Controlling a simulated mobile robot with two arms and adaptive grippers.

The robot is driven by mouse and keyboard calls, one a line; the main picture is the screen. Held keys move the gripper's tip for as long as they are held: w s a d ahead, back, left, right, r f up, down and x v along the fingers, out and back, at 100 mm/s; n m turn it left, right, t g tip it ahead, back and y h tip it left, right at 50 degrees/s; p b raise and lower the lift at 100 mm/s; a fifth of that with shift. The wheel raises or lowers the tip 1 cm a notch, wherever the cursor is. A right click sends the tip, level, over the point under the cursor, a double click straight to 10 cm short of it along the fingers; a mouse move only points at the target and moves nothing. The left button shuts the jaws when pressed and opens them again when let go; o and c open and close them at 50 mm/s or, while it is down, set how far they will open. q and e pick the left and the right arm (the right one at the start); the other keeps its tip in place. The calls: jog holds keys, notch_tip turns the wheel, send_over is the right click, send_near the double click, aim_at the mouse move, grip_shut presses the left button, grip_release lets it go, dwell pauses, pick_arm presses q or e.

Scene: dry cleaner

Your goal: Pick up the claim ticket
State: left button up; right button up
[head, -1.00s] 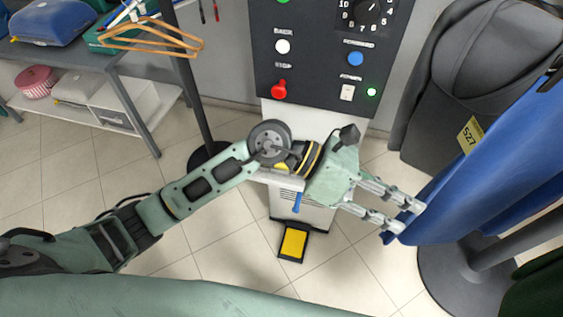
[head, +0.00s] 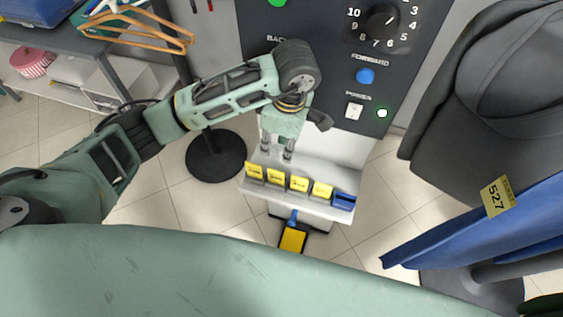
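A yellow ticket marked 527 (head: 497,196) hangs on the blue garment (head: 470,230) at the right. Several small yellow cards (head: 299,184) stand in a row on a pale ledge (head: 330,213) at the front of the machine, with a blue piece (head: 343,202) at the row's right end. I cannot tell which of these is the claim ticket. My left gripper (head: 277,152) points down at the back of the ledge, just behind the left cards. Its two fingers are apart with nothing visible between them. My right gripper is out of view.
The machine's dark control panel (head: 330,80), with a dial and buttons, rises behind the ledge. A yellow pedal (head: 293,237) is on the floor below. A round black stand base (head: 216,155) is left, a grey garment (head: 480,100) right. Orange hangers (head: 140,30) lie upper left.

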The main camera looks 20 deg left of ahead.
pick_arm(q)
jog(key=b, duration=0.5)
send_over(276, 174)
jog(key=f, duration=0.8)
jog(key=shift+d+f, duration=0.2)
jog(key=shift+d, duration=0.2)
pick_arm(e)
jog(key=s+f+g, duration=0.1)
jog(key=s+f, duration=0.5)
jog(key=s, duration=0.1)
pick_arm(q)
jog(key=shift+w+a+f+b, duration=0.15)
jog(key=shift+f+b, duration=0.4)
jog(key=shift+f, duration=0.55)
jog(key=f+b, duration=0.1)
jog(key=f, duration=0.1)
jog(key=f+b, duration=0.1)
jog(key=shift+a+f, duration=0.2)
jog(key=shift+f, duration=0.2)
jog(key=shift+f+b, duration=0.35)
jog(key=shift+b, duration=0.1)
jog(key=shift+a+r, duration=0.1)
jog(key=c, duration=0.6)
grip_shut()
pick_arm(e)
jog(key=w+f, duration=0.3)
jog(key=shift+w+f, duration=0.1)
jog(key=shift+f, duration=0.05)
